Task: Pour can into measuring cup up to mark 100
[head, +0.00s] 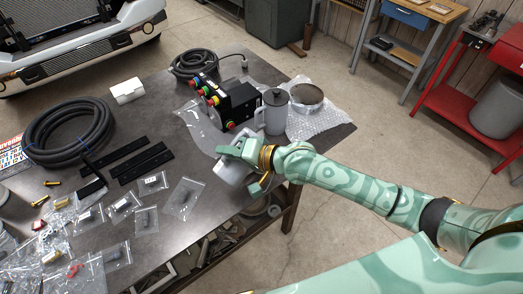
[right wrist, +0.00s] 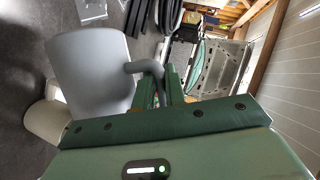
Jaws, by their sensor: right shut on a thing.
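My right gripper (head: 222,150) is shut on the handle of a smooth grey vessel, which I take to be the can (right wrist: 90,75). In the right wrist view the curved handle runs between the fingers (right wrist: 168,85). In the head view only part of the can (head: 237,171) shows below the gripper, near the table's front edge; its tilt and contents I cannot tell. A pale grey jug with a handle, seemingly the measuring cup (head: 274,118), stands upright behind and right of the gripper, its top dark. No marks are readable. The left gripper is not in view.
A black control box (head: 233,105) with coloured buttons stands behind the gripper. A round metal container (head: 306,97) sits on bubble wrap right of the jug. A black hose coil (head: 68,130), black strips and several small bags cover the table's left part.

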